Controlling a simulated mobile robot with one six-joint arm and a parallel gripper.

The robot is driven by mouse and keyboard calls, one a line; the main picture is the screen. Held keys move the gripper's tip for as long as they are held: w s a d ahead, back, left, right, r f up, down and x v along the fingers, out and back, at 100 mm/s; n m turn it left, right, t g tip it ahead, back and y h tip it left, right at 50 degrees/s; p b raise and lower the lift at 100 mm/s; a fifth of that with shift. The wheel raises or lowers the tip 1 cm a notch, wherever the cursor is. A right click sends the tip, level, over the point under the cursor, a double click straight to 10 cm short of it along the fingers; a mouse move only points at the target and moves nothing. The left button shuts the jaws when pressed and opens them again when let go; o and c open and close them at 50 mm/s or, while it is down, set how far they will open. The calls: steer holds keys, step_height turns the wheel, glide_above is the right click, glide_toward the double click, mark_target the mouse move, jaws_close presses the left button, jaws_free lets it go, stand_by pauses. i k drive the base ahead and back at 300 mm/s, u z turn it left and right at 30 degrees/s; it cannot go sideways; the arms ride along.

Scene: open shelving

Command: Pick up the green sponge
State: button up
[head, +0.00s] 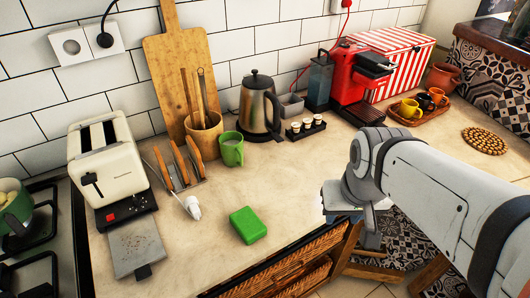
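The green sponge (248,225) lies flat on the light counter (290,195), near its front edge and left of my arm. My gripper (345,215) is at the end of the grey arm, to the right of the sponge and apart from it, close to the counter's front edge. My own wrist hides most of the gripper. I cannot see its fingertips well enough to tell whether it is open or shut.
A green mug (231,150), a rack (181,172) with brown pieces and a small white object (193,207) stand behind and left of the sponge. A toaster (107,160), kettle (260,108) and red coffee machine (358,85) stand farther off. Counter right of the sponge is clear.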

mark_target(247, 224)
steer(key=z, duration=0.15)
steer(key=k, duration=1.15)
steer(key=u, duration=0.6)
steer(key=i, duration=1)
steer(key=z, duration=0.05)
